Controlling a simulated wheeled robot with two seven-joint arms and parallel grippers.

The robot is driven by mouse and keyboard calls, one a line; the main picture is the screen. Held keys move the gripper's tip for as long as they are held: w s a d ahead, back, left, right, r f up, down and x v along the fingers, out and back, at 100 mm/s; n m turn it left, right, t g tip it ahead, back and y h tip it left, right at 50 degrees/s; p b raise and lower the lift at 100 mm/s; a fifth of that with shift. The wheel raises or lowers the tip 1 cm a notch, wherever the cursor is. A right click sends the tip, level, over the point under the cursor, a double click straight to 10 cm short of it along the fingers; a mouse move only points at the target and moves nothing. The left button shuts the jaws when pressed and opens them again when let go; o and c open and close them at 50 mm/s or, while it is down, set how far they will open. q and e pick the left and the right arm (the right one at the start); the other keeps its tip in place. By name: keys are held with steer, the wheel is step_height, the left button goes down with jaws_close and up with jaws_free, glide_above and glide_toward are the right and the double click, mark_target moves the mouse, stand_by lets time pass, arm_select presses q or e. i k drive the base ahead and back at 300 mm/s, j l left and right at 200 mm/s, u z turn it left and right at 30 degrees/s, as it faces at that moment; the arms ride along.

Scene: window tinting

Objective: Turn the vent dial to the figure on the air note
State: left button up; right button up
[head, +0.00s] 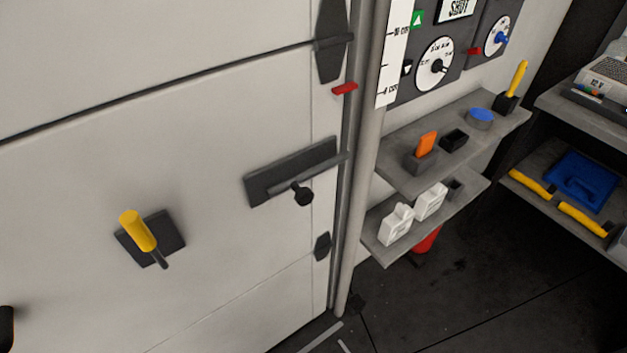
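A round white dial (434,64) with a dark knob is mounted on a dark wall panel at the upper right. A second white dial (497,35) with a blue knob is on another panel to its right. Their figures are too small to read, and I cannot tell which one is the vent dial. A sign (457,8) reading "SHUT" is above the first dial, cut by the top edge. I cannot make out an air note. Neither of my grippers shows in this view.
A large pale door (90,180) with a yellow handle (137,231) and a dark latch fills the left. Grey shelves (400,165) below the dials hold an orange block, a blue disc and white bottles. A right-hand shelf holds a blue tray (582,180).

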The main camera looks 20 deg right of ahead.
mark_target(438, 65)
steer(key=z, duration=1.25)
steer(key=l+u, duration=0.45)
steer(key=l, duration=0.2)
steer(key=l+u, duration=0.45)
steer(key=l, duration=0.2)
steer(key=k, duration=0.05)
